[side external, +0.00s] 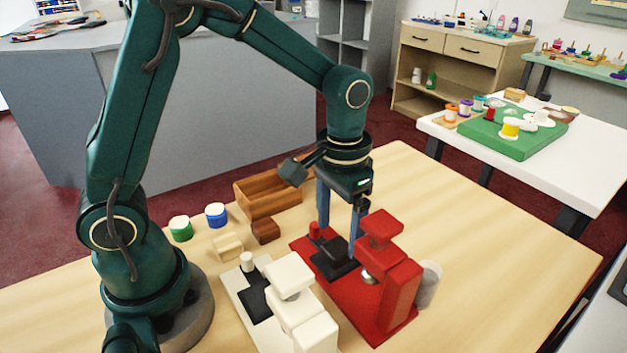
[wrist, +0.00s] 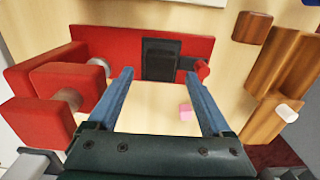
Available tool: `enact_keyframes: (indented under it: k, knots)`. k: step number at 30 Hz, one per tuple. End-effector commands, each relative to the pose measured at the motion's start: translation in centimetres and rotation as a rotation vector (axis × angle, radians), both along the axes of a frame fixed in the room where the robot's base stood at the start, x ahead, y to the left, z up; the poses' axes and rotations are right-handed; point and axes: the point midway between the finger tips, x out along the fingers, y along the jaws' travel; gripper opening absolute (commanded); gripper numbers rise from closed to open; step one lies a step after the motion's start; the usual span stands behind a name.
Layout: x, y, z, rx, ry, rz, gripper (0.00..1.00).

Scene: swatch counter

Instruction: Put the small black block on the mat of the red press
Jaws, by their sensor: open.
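The red press (side external: 398,290) stands on the table with a dark mat (side external: 324,266) on its base. The small black block (side external: 343,249) appears to rest on this mat; dark on dark, its outline is hard to separate.
A white press (side external: 300,318) with its own black mat (side external: 256,307) stands beside the red one. A grey cup (side external: 429,284) is behind the red press. The table's right side is clear.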

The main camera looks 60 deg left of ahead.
Motion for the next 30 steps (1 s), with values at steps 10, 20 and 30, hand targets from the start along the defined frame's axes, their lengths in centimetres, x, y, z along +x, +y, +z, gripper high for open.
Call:
enact_keyframes:
  k: [10, 20, 30]
  knots:
    - [0.1, 0.0, 6.9, -0.001, -0.005, 0.000, 0.84]
    - [-0.5, 0.2, 9.4, -0.002, -0.022, 0.001, 0.84]
    - [-6.1, 1.6, 11.4, -0.011, -0.254, 0.002, 0.84]
